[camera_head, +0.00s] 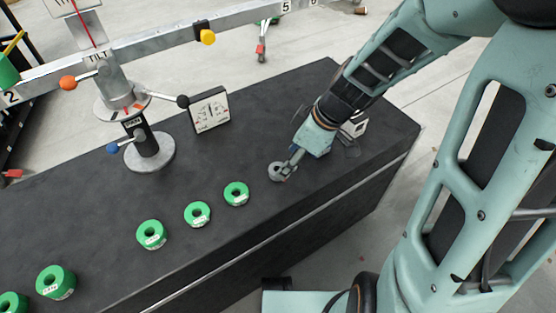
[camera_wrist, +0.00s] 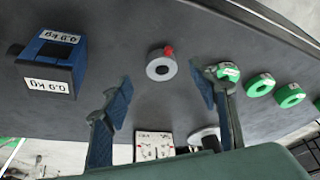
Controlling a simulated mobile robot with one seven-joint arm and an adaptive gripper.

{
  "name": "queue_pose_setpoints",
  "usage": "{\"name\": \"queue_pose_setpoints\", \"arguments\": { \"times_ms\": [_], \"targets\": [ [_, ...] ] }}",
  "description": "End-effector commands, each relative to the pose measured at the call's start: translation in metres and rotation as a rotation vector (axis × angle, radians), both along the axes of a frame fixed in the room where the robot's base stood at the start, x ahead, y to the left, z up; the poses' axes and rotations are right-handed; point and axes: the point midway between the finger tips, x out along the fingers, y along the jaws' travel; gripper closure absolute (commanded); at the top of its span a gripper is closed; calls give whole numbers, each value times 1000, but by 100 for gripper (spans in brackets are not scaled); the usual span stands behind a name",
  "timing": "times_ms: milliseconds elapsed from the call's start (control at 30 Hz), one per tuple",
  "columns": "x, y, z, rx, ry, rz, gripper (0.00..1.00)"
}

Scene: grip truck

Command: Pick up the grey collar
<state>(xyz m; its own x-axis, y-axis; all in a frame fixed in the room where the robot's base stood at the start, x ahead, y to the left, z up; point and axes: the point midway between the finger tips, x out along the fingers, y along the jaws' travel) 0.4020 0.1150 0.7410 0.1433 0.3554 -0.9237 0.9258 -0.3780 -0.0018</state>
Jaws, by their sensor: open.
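The grey collar (camera_wrist: 158,72) is a small ring with a dark centre hole and a red knob on its side. It lies on the dark bench top, ahead of the fingertips and between them in the wrist view. My gripper (camera_wrist: 161,92) is open and empty, with its two blue-padded fingers spread to either side. In the head view my gripper (camera_head: 292,164) is low over the bench, and the collar (camera_head: 276,174) shows at its tip, partly covered by a finger. I cannot tell the exact gap between them.
Several green rings (camera_head: 197,214) lie in a row along the bench (camera_head: 330,85). A dial card (camera_head: 209,110) and a balance stand (camera_head: 150,155) with a long beam stand behind.

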Motion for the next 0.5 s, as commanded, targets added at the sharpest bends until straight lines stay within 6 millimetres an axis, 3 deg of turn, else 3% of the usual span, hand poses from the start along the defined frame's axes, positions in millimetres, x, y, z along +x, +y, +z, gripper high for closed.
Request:
{"name": "queue_pose_setpoints", "arguments": {
  "times_ms": [300, 500],
  "targets": [
    [4, 17, -40, -1, 1, 3, 46],
    [6, 20, -48, -1, -1, 1, 46]
  ]
}}
